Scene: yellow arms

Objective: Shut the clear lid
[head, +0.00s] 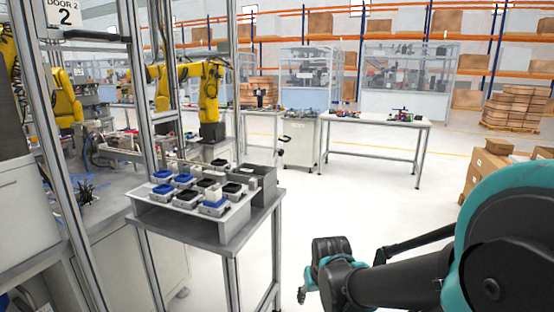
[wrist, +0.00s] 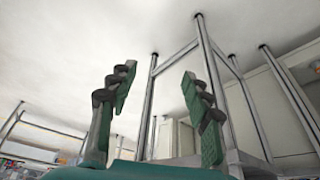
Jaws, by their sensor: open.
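I cannot make out a clear lid in either view. A small metal table (head: 240,232) at the left centre carries a grey tray (head: 160,212) of boxes with blue and black tops, and a grey bin (head: 262,183) behind them. My gripper (head: 318,285) is low in the head view, to the right of this table and apart from it. In the wrist view its two green fingers (wrist: 157,85) are spread wide with nothing between them. The wrist picture looks upside down, with table legs and floor beyond the fingers.
An aluminium frame post (head: 142,130) stands beside the table on the left. Yellow arms (head: 208,95) work behind it. A long white table (head: 375,120) and clear-panelled cabinets (head: 408,85) stand farther back. Cardboard boxes (head: 490,165) are at the right. The middle floor is open.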

